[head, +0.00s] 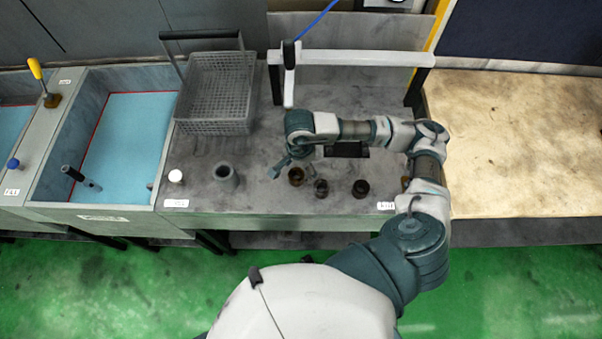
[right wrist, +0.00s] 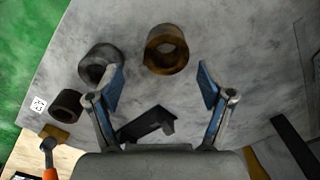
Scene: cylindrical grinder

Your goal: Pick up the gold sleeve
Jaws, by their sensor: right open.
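The gold sleeve (right wrist: 167,68) is a short brownish-gold ring standing on the grey worktop, at the top middle of the right wrist view. In the head view it looks dark brown (head: 296,178) and is the leftmost of three short rings. My right gripper (right wrist: 162,80) is open and empty, with its blue-padded fingers spread. The sleeve lies beyond the fingertips, between their lines, apart from both. In the head view my right gripper (head: 282,168) is over the worktop just left of the sleeve. My left gripper does not show.
Two darker rings, one (head: 321,188) beside the sleeve and another (head: 360,188) further right, stand close by. A grey cylinder (head: 225,178) and a white knob (head: 175,176) are to the left. A wire basket (head: 217,90) and a white rail (head: 360,58) stand behind.

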